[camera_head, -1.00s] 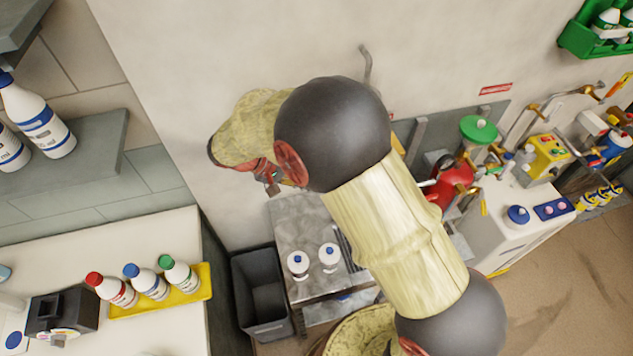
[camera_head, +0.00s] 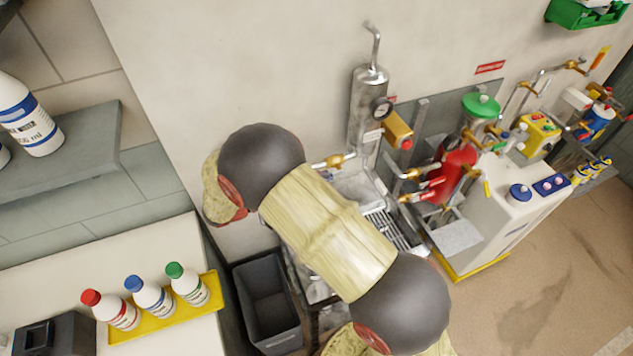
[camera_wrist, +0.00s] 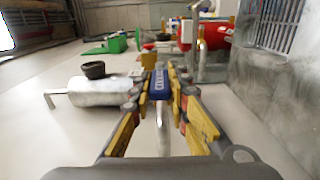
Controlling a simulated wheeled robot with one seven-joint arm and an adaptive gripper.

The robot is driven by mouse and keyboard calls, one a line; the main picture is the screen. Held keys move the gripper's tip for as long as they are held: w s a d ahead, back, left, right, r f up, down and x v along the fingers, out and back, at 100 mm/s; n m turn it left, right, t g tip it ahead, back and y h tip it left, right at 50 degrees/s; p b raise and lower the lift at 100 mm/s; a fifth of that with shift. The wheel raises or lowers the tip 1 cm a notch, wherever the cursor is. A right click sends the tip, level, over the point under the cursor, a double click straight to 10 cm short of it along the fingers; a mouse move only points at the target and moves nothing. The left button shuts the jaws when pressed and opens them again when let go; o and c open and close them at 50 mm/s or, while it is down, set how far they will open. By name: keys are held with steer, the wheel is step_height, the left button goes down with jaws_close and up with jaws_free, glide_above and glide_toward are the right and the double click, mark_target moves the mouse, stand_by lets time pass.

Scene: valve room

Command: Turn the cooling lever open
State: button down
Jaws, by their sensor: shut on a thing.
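In the wrist view my gripper (camera_wrist: 161,84) is shut on a blue lever handle with white lettering (camera_wrist: 158,80), taken as the cooling lever. The lettering is too small to read. A pale metal rod (camera_wrist: 163,130) runs back between the fingers toward the palm. In the head view my arm covers the gripper. A brass valve (camera_head: 335,160) shows just beyond the arm, below a steel cylinder (camera_head: 367,105) with a round gauge; I cannot tell the lever's angle there.
A red tank (camera_head: 452,175) with brass valves and a green-lidded vessel (camera_head: 481,106) stand to the right. A black bin (camera_head: 267,300) is below my arm. Several bottles stand on a yellow tray (camera_head: 165,318) at left. The wall (camera_wrist: 50,140) lies close beside the gripper.

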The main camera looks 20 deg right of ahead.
steer(key=shift+s+f, duration=0.1)
steer(key=shift+f, duration=0.1)
stand_by(0.4)
steer(key=c, duration=1.7)
jaws_free()
steer(key=a, duration=1.2)
steer(key=shift+s, duration=0.15)
